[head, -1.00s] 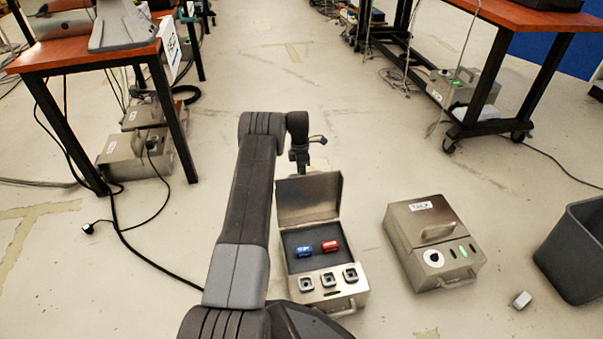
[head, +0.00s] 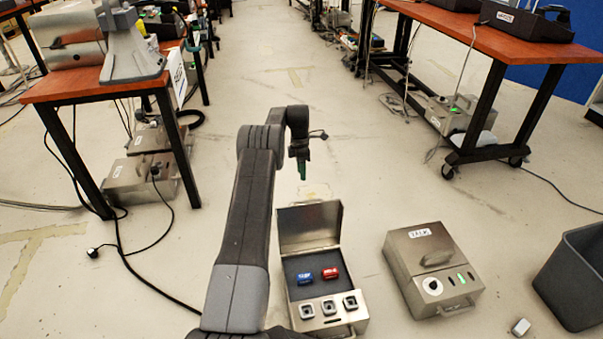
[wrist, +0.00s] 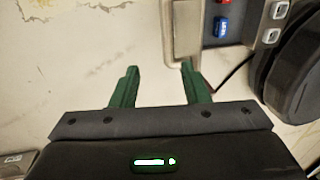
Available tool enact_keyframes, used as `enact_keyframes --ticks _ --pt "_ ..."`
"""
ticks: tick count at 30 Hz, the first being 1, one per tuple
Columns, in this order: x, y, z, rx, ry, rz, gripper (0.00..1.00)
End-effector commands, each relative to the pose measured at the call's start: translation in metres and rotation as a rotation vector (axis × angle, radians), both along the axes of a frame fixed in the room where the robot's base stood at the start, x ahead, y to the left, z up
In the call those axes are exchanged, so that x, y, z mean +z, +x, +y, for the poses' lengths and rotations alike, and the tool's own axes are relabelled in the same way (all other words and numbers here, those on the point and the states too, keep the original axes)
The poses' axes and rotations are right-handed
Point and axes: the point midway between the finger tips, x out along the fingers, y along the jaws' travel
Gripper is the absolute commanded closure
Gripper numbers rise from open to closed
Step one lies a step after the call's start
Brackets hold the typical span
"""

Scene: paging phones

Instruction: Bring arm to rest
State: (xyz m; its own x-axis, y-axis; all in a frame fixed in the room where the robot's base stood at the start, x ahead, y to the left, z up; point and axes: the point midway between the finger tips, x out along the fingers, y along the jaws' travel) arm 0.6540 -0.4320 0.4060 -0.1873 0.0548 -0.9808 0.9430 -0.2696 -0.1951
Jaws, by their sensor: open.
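My gripper (head: 302,172) points down over the floor just beyond the open metal case (head: 345,311). In the wrist view my gripper (wrist: 158,70) shows two green fingers spread apart with nothing between them, only bare floor beyond. The case lid stands up at its far side. Inside the case lie a blue block (head: 305,277) and a red block (head: 331,272), with several square sockets along the near panel. The blue block (wrist: 221,27) also shows at the top right of the wrist view.
A closed metal case labelled TALK (head: 412,262) stands to the right. Orange-topped tables (head: 95,84) stand left and right (head: 500,38).

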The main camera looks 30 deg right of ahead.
Motion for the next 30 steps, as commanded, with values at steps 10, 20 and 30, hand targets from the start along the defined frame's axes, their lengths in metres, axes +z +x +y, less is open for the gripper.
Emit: enact_keyframes --ticks 10,20,30 --pt "-0.013 -0.002 0.000 0.000 0.000 0.001 0.59" --pt "-0.074 -0.015 0.003 -0.001 0.001 0.003 0.59" --pt "-0.126 -0.025 0.006 -0.002 0.000 0.001 0.59"
